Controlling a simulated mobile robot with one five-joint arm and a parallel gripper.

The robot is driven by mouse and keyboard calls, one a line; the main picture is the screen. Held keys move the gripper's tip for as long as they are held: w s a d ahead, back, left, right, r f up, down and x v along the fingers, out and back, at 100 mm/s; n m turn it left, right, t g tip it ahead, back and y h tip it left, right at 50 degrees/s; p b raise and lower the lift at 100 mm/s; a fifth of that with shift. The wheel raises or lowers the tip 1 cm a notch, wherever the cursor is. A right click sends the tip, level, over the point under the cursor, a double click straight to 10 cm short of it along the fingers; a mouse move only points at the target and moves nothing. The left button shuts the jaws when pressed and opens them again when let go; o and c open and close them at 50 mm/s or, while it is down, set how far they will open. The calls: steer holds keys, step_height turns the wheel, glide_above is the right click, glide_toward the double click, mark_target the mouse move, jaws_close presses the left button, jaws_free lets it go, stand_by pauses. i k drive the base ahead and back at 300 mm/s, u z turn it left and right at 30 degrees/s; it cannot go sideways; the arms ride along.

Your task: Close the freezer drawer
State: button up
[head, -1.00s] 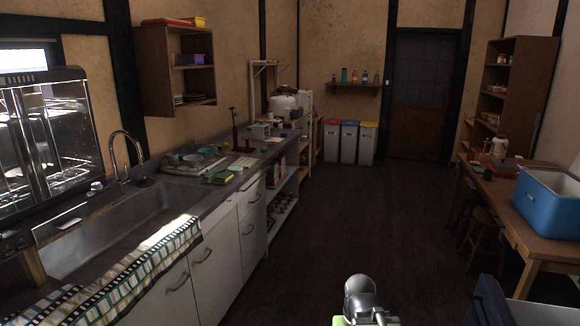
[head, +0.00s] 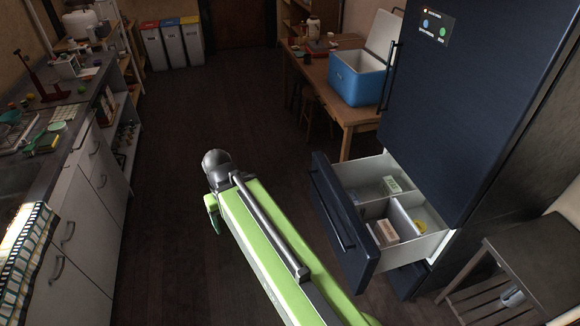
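The freezer drawer (head: 338,222) is pulled out from the lower part of the dark blue refrigerator (head: 437,110). It has a dark blue front with a long bar handle and a white, divided inside. Small boxes (head: 382,231) and a yellow item lie in its compartments. My green arm, with a grey rounded joint, reaches up the middle of the head view, left of the drawer and apart from it in the picture. I cannot make out my gripper's fingers.
A wooden table (head: 335,78) with an open blue cooler (head: 357,80) stands behind the drawer. A slatted stand (head: 520,262) is right of the refrigerator. The kitchen counter (head: 48,165) runs along the left. Dark floor (head: 190,120) is clear between.

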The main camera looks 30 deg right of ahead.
mark_target(360, 257)
steer(key=z, duration=0.75)
steer(key=i, duration=0.25)
steer(key=u, duration=0.8)
steer(key=k, duration=0.1)
steer(key=u, duration=2.75)
steer(key=k, duration=0.65)
steer(key=z, duration=0.2)
